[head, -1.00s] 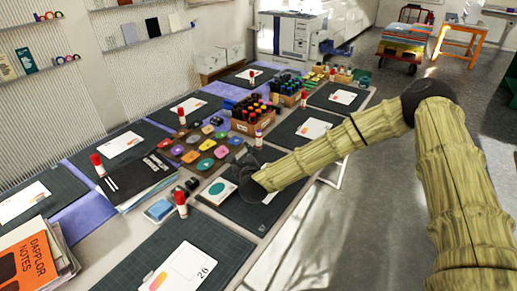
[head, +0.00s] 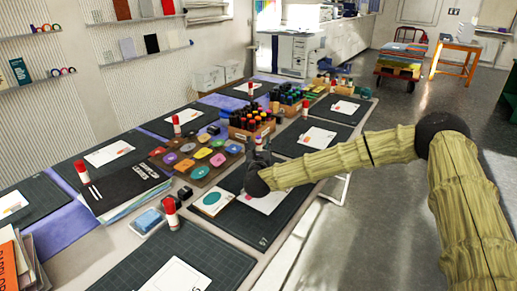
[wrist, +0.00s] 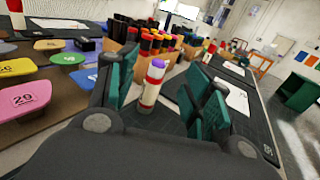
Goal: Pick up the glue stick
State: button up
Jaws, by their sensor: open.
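A white glue stick with a red band and a purple top (wrist: 152,85) stands upright on the table in the wrist view, between and beyond the two green fingers of my gripper (wrist: 163,92). The fingers are spread, and I see no contact with the stick. In the head view my gripper (head: 256,160) is low over the table's right side, and the stick (head: 259,143) shows just behind it, partly hidden. Other glue sticks with red caps stand along the table, such as one at the front (head: 171,213) and one at the left (head: 81,172).
A wooden tray of coloured ink pads (head: 205,176) lies left of my gripper. A crate of dark bottles (head: 234,133) stands behind it. A card with a teal oval (head: 213,201) lies in front. The floor to the table's right is open.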

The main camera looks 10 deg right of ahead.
aim_at(259, 148)
notch_tip(259, 148, down, 4)
jog(key=shift+f, duration=0.25)
jog(key=shift+w+d+f, duration=0.1)
jog(key=shift+w+f, duration=0.1)
jog(key=shift+w, duration=0.05)
jog(key=shift+p+x, duration=0.5)
jog(key=shift+x, duration=3.05)
jog(key=c, duration=1.1)
